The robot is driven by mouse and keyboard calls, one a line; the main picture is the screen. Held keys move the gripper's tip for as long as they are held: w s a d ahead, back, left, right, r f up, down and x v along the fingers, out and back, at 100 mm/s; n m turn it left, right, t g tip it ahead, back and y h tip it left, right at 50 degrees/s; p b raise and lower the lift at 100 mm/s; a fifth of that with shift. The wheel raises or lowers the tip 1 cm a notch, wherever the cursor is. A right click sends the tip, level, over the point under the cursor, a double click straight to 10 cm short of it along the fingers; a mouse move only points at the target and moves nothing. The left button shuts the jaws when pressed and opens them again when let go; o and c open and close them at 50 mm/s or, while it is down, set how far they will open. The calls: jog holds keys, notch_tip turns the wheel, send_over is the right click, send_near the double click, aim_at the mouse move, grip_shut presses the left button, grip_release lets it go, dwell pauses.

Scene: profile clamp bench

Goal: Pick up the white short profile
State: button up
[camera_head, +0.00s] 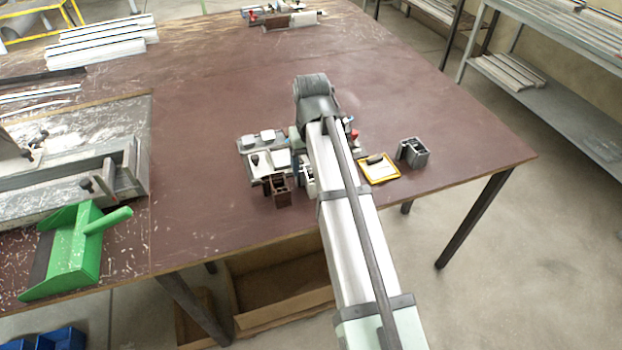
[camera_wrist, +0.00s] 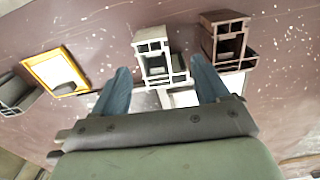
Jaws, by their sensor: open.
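The white short profile (camera_wrist: 151,46) shows in the wrist view as a hollow, multi-chamber piece, its cut end in sight. My gripper (camera_wrist: 160,66) is open, with one blue-grey finger on each side of the white profile. I see gaps between it and both fingers; how far it lies below the fingertips I cannot tell. In the head view a small part of the white profile (camera_head: 307,178) shows beside my arm, which hides the rest and the gripper's fingers.
A brown profile (camera_wrist: 222,38) stands close to the right finger in the wrist view. A yellow-framed board (camera_head: 379,168) and a grey profile (camera_head: 414,153) lie right of my arm in the head view. A green dustpan (camera_head: 72,250) lies left.

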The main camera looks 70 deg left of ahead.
aim_at(310, 181)
jog(key=shift+w+d+f, duration=0.1)
jog(key=shift+w+f, duration=0.1)
jog(key=shift+f, duration=1.35)
jog(key=shift+w+d+f, duration=0.1)
jog(key=shift+w+f, duration=0.1)
jog(key=shift+f, duration=1.3)
jog(key=shift+a, duration=0.1)
jog(key=c, duration=1.1)
jog(key=shift+o, duration=0.2)
jog(key=shift+r, duration=0.1)
